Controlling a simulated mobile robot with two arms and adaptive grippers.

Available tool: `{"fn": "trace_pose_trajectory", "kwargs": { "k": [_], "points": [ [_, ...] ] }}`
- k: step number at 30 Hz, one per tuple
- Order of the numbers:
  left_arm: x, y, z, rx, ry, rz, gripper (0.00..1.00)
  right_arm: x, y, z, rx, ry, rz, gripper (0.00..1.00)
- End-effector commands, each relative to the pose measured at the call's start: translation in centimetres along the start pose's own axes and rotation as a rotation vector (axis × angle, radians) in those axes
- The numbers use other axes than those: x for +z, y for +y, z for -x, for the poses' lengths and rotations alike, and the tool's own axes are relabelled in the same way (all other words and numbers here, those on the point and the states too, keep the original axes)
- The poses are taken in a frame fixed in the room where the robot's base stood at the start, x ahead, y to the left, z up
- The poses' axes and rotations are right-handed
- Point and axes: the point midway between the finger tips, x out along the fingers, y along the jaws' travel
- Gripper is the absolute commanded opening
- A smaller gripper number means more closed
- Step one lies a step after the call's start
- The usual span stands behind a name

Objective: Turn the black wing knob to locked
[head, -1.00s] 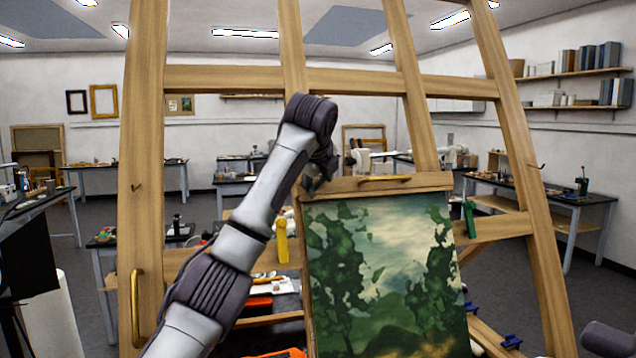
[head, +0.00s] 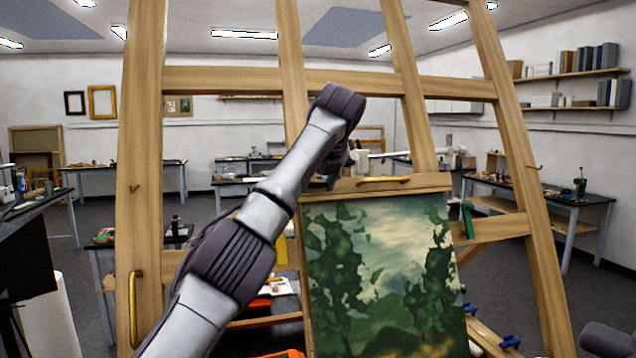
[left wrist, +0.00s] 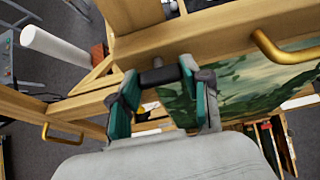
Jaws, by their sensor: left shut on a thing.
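The black wing knob (left wrist: 160,75) sits at the wooden top bar (left wrist: 200,45) of the easel holder in the left wrist view. My left gripper (left wrist: 158,72) has its teal-padded fingers on both sides of the knob and is shut on it. In the head view my left gripper (head: 331,181) is mostly behind my own wrist, at the upper left corner of the painting (head: 385,275). The knob is hidden there, and its exact turn angle is hard to tell. My right gripper is not in view.
The wooden easel (head: 145,150) surrounds the painting. A brass handle (head: 385,181) is on the top bar, right of my gripper; another brass handle (head: 135,305) is on the left post. A green clip (head: 468,220) and blue knobs (head: 510,341) are at right.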

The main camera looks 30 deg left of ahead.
Motion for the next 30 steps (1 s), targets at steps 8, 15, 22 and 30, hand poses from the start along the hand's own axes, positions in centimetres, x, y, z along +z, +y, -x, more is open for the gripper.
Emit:
{"fn": "trace_pose_trajectory", "kwargs": {
  "k": [8, 15, 22, 30],
  "points": [
    [-0.3, -0.03, -0.27, 0.012, 0.009, -0.019, 0.13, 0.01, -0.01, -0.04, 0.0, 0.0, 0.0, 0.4],
    [-0.32, -0.04, -0.28, 0.012, 0.009, -0.019, 0.13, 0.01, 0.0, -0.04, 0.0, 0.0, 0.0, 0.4],
    [-0.2, -0.04, -0.16, 0.009, 0.006, -0.017, 0.73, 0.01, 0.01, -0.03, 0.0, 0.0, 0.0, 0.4],
    [-0.08, -0.06, 0.19, 0.007, 0.002, -0.015, 0.73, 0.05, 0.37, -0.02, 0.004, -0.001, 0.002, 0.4]
  ]
}}
